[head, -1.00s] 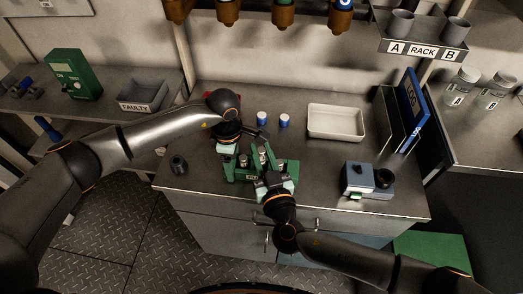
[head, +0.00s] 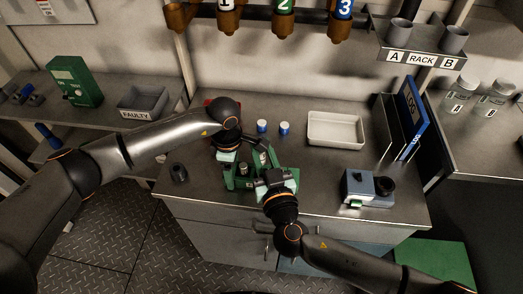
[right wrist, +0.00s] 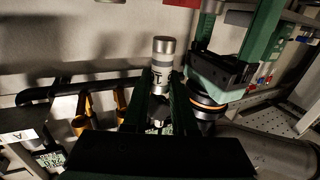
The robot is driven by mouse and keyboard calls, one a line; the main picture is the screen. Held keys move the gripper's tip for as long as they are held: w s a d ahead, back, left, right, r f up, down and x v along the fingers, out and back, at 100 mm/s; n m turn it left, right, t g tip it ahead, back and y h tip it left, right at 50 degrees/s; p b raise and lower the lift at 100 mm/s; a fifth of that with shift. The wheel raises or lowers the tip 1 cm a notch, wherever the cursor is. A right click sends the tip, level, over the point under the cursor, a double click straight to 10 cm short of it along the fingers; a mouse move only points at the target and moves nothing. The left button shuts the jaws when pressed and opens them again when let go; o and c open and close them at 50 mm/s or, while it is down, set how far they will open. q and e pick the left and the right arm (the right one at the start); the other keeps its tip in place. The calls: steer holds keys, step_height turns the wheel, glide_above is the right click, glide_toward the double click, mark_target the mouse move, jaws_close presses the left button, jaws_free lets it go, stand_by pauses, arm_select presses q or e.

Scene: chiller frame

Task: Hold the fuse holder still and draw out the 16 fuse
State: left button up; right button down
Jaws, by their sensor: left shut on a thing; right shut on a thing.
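The green fuse holder (head: 240,184) stands on the counter near its front edge. My left gripper (head: 231,168) is shut on the holder from the left side. My right gripper (head: 265,166) is shut on a fuse, above the right part of the holder. The fuse (right wrist: 163,50) is a pale cylinder with grey metal bands, between the fingers; it looks apart from the holder. Its marking is partly hidden and I cannot read it.
A white tray (head: 336,145) lies at the back right. A grey FAULTY bin (head: 142,101) sits on the left shelf.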

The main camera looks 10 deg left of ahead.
arm_select(q)
steer(key=o, duration=1.5)
steer(key=shift+c, duration=0.2)
step_height(320, 180, up, 11)
steer(key=shift+f, duration=0.2)
steer(key=shift+r, duration=0.7)
